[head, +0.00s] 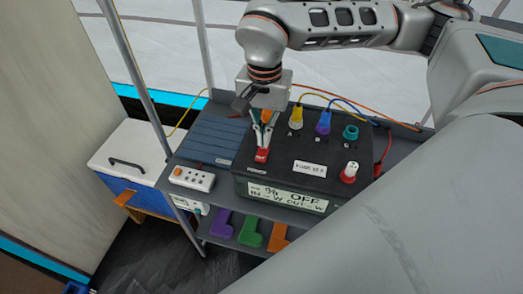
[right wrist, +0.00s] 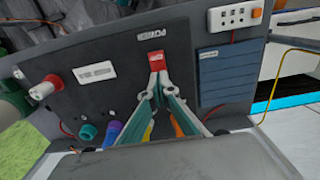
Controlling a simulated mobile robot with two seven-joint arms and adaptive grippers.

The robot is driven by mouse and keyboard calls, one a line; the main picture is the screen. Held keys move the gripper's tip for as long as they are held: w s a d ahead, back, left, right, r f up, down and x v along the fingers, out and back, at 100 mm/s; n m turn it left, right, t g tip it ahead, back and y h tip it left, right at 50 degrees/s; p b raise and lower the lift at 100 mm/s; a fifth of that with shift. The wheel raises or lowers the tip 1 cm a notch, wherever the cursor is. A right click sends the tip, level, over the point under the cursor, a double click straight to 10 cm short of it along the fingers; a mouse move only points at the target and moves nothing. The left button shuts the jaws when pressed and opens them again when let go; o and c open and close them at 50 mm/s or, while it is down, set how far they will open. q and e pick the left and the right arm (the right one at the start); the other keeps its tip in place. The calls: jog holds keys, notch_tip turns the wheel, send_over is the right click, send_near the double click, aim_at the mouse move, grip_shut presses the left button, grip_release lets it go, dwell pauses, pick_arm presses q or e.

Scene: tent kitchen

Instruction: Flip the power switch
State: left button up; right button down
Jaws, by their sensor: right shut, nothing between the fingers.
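The red power switch (head: 261,155) sits near the left end of the top of the black power box (head: 270,180). It also shows in the right wrist view (right wrist: 156,57). The box's front display (head: 288,198) includes the word OFF. My right gripper (head: 263,143) points down with its fingertips together and empty, right at the switch. In the right wrist view the fingertips (right wrist: 157,76) meet at the switch's edge; I cannot tell whether they press on it. My left gripper is not in view.
Yellow (head: 296,116), purple (head: 323,122) and teal (head: 351,132) plugs or sockets stand at the box's back. A red-and-white knob (head: 349,172) is at the right. A white power strip (head: 192,178) and blue panel (head: 213,135) lie left. A tent pole (head: 137,75) rises nearby.

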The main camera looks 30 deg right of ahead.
jog(key=shift+f+b, duration=0.45)
jog(key=shift+f, duration=0.6)
dwell(0.4)
jog(key=shift+r, duration=0.15)
jog(key=shift+r+p, duration=1.45)
jog(key=shift+r, duration=0.3)
jog(key=shift+r+p, duration=1.35)
jog(key=shift+r, duration=0.35)
jog(key=shift+f, duration=0.1)
